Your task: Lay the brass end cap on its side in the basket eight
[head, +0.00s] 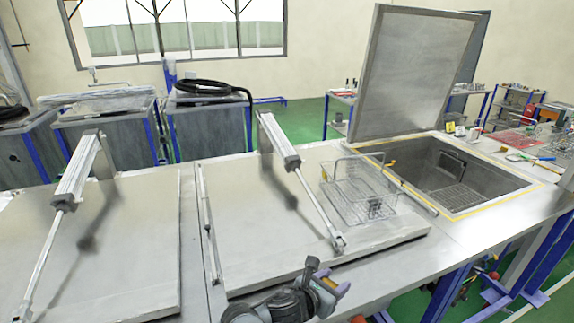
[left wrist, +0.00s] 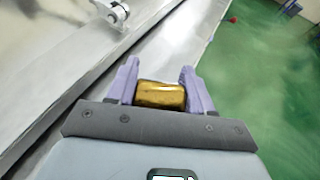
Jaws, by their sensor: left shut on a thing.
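The brass end cap (left wrist: 160,95) is a short gold-coloured piece between the two purple fingers of my left gripper (left wrist: 161,88) in the left wrist view. The gripper is shut on it. In the head view my left gripper (head: 332,287) is low at the centre, by the front edge of the middle lid; the cap is hard to make out there. A wire basket (head: 345,176) stands on the right part of that lid, beyond my gripper. Another wire basket (head: 456,196) is down in the open tank. No number is readable on either. My right gripper does not show.
A pneumatic cylinder (head: 279,139) with its rod (head: 316,207) slants over the middle lid (head: 245,215), left of the basket. A raised lid (head: 415,75) stands behind the open tank (head: 420,160). Small items and another basket (head: 550,140) lie at the far right.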

